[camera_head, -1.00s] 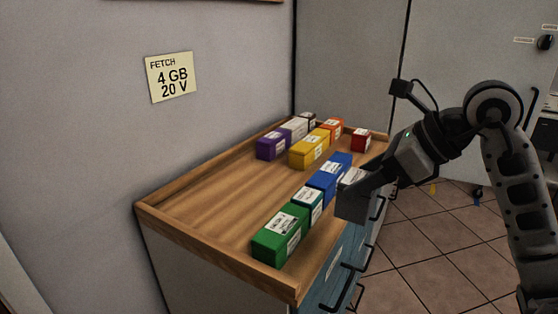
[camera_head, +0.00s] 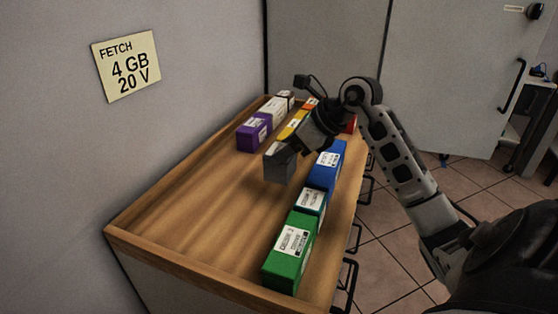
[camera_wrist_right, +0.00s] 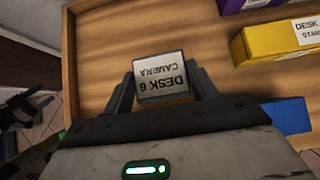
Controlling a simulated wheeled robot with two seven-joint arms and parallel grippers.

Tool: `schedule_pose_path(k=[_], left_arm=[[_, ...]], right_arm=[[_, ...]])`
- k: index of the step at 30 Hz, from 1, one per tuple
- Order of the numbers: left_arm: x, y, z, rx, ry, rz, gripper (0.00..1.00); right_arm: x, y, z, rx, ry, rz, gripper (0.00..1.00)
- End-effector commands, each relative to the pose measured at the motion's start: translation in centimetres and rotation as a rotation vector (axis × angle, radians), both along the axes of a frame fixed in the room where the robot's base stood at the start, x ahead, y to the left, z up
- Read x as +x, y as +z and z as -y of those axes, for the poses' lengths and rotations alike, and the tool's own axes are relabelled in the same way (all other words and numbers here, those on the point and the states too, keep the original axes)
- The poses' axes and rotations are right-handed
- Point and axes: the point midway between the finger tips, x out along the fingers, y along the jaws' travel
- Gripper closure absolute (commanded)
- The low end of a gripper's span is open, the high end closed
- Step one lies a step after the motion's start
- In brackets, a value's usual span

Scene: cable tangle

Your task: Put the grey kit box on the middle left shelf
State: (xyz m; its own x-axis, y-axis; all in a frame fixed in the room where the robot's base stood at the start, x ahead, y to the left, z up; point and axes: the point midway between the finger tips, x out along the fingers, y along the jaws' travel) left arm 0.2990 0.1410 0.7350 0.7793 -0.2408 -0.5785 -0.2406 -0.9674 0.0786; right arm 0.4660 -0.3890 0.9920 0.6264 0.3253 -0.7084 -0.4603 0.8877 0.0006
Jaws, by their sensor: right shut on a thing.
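The grey kit box (camera_head: 279,168) is in my right gripper (camera_head: 286,150), held above the wooden top of the drawer cabinet, left of the blue box. In the right wrist view the box (camera_wrist_right: 162,78) shows its white label, "DESK 6 CAMERA", between the two fingers of the right gripper (camera_wrist_right: 163,92). The gripper is shut on it. The gap under the box is hard to judge. My left gripper is not in view. No middle left shelf shows in these frames.
The cabinet top (camera_head: 190,215) has a raised rim. Green (camera_head: 291,250), teal (camera_head: 311,201) and blue (camera_head: 327,165) boxes line its right side. Purple (camera_head: 253,131), white (camera_head: 275,108) and yellow (camera_head: 292,125) boxes stand farther back. The left front is bare. A "FETCH 4 GB 20 V" note (camera_head: 127,66) hangs on the wall.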

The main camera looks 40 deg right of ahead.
Motion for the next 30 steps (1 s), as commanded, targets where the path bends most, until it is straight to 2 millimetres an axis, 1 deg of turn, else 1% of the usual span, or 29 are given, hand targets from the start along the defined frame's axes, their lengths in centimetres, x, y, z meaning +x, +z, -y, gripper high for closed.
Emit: schedule_pose_path(k=[1,3,6,10,13,16,18,25,29,30], left_arm=[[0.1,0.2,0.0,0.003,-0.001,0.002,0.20],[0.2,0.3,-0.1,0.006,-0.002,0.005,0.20],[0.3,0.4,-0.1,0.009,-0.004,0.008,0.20],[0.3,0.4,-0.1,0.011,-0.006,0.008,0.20],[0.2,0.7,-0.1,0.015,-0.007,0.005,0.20],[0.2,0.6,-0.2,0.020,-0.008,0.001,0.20],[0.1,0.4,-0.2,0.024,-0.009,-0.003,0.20],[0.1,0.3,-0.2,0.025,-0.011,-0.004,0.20],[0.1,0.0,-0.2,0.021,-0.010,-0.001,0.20],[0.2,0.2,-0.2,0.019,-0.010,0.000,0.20]], right_arm=[[0.8,-0.7,0.2,0.007,-0.003,0.003,0.71],[1.5,-1.6,0.3,0.004,-0.001,0.002,0.71],[2.1,-2.4,0.6,0.002,-0.002,0.005,0.71],[2.8,-3.3,0.7,0.003,-0.001,0.003,0.71],[2.8,-4.8,0.6,0.006,-0.001,0.001,0.71],[2.8,-5.9,0.7,0.004,-0.002,0.003,0.71],[2.8,-6.3,0.7,0.001,-0.001,0.004,0.71],[2.8,-6.4,0.8,-0.001,-0.001,0.005,0.71],[2.8,-6.9,0.8,-0.002,-0.001,0.003,0.71],[2.8,-6.8,0.8,-0.002,0.000,0.003,0.34]])
